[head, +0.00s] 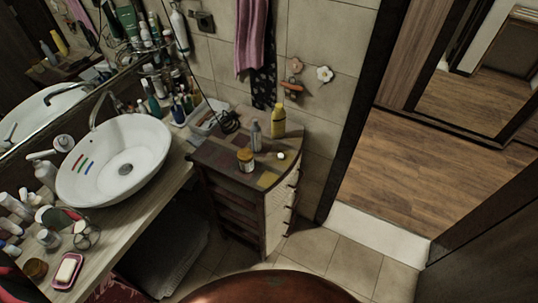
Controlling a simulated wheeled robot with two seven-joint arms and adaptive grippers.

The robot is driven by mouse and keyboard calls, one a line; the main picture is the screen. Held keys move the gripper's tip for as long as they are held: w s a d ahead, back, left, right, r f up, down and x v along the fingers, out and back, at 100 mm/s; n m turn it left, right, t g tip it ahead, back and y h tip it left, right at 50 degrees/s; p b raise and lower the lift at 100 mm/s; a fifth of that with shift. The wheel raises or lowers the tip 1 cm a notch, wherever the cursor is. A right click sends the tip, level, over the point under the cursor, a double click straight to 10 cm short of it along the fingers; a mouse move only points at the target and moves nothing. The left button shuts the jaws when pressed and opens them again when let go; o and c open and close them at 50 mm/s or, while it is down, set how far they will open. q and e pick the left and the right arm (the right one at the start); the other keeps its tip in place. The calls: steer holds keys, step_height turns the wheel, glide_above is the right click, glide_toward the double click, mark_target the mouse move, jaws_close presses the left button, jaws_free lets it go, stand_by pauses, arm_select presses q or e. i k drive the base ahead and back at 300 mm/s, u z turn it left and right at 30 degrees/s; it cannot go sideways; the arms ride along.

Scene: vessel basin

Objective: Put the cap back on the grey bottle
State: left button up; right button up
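A slim grey bottle (256,136) stands upright on top of the dark wooden cabinet (215,155), close to a yellow bottle (278,121). Its top is too small to make out clearly. A small pale round piece (281,155), which looks like a cap, lies on the cabinet top to the right of and nearer than the grey bottle. It is apart from the bottle. Neither of my grippers shows in the head view.
An amber jar (245,160) with a light lid stands in front of the grey bottle. A white basket (210,117) is at the cabinet's back left. A white basin (115,160) and crowded counter lie left. Tiled floor (320,268) is open at right.

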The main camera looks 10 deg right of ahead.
mark_target(254, 129)
steer(key=k, duration=0.55)
steer(key=u, duration=0.65)
steer(key=i, duration=1.25)
steer(key=z, duration=0.1)
